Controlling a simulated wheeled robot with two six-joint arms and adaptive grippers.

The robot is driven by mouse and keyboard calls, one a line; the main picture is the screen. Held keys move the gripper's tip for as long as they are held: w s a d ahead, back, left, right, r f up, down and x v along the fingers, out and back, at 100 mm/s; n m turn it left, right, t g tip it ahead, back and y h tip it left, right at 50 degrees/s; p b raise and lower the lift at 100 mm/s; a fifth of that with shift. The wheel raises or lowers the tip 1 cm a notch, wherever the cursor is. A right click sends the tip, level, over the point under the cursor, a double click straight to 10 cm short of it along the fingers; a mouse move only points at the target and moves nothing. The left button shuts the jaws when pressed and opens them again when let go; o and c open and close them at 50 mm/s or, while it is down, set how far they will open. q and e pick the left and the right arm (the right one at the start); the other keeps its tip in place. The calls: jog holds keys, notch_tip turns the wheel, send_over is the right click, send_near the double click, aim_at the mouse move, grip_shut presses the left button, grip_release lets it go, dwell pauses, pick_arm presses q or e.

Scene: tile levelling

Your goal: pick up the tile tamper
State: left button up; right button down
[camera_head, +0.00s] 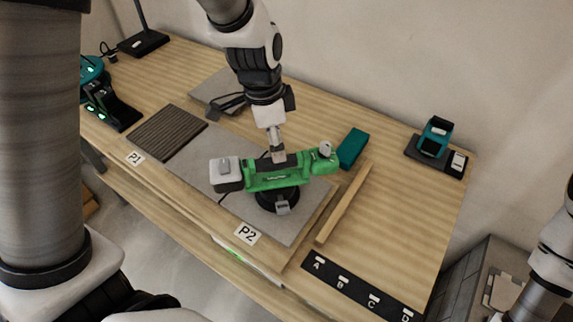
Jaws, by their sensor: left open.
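The tile tamper (262,179), a green tool with a grey-white block at its left end, a knob at its right end and a round black base, stands on the grey slab by the P2 label. My left gripper (278,156) comes down from above, with its tips right at the dark middle of the tamper's top. It is open. The fingers are seen nearly edge-on, so I cannot tell whether they touch the tamper. My right gripper is not in view; only part of that arm shows at the right edge.
A grey slab (293,232) lies under the tamper. A ribbed dark mat (170,132) is at left, a teal block (352,148) and wooden strip (345,203) at right. A black strip marked A to D (358,284) is near the front edge. A teal device (435,136) stands at far right.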

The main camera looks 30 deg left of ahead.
aim_at(275, 165)
pick_arm(q)
jog(key=s+f, duration=0.1)
jog(key=f, duration=0.2)
jog(key=shift+s, duration=0.35)
jog(key=f, duration=0.1)
jog(key=w+f, duration=0.1)
jog(key=f, duration=0.2)
jog(key=shift+w+a, duration=0.1)
jog(key=shift+w, duration=0.25)
jog(key=shift+s+r, duration=0.2)
jog(key=shift+s, duration=0.15)
jog(key=shift+w+f, duration=0.2)
jog(key=shift+f, duration=0.15)
jog(key=shift+r, duration=0.1)
grip_shut()
